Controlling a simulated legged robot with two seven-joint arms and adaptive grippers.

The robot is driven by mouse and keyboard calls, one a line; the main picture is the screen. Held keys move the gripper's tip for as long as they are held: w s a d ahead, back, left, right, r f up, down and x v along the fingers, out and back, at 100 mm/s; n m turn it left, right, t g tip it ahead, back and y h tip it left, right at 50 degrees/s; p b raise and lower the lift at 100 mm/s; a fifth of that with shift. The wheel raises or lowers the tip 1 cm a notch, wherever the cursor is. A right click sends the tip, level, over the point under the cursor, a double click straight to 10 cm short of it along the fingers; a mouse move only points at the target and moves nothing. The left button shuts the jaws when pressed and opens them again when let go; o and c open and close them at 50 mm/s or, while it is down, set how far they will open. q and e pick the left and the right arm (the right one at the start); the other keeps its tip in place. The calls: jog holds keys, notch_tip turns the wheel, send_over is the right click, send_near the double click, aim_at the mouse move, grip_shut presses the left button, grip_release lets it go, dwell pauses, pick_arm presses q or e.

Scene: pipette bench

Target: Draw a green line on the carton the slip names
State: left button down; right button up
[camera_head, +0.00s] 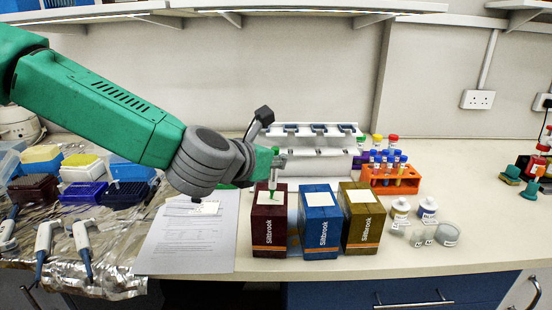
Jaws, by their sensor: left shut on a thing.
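Three Siltbrook cartons stand upright in a row: a maroon carton (269,228), a blue carton (320,233) and an olive carton (362,228). Each has a white patch on top. My left gripper (276,165) is above the maroon carton, shut on a green marker (273,180) held roughly upright, tip down. A short green mark shows on the maroon carton's white patch at the tip; I cannot tell whether the tip is touching. A small pale slip (206,208) lies on a printed sheet (185,245); its writing is too small to read. My right gripper is out of view.
A white pipette stand (312,140) is behind the cartons. An orange rack (392,180) of capped tubes and several small labelled containers (447,234) are to the right. Pipettes (82,245) and tip boxes lie on foil at left. The right bench front is clear.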

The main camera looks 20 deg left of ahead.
pick_arm(q)
jog(key=shift+r, duration=0.2)
dwell(0.3)
jog(key=shift+r+p, duration=1.9)
jog(key=shift+r, duration=0.6)
